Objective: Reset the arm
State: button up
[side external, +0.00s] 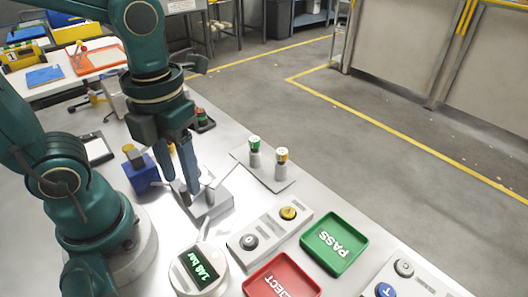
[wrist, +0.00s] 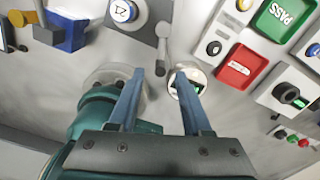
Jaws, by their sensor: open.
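My gripper (side external: 181,186) points down over the workbench, its two blue fingers apart with nothing held between them. In the side view it hangs in front of a grey fixture (side external: 213,203) with a lever. In the wrist view the fingertips (wrist: 159,76) are spread, and the fixture's grey lever (wrist: 161,45) ends near the gap between them. I cannot tell how high the fingers are above it.
A round gauge (side external: 198,268) with a digital display, a two-button box (side external: 270,229), a red REJECT tray (side external: 282,280) and a green PASS tray (side external: 335,243) stand right of the gripper. A plate (side external: 278,183) holds two capped cylinders. A blue block (side external: 141,174) sits left.

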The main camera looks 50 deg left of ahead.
jog(key=shift+r, duration=0.6)
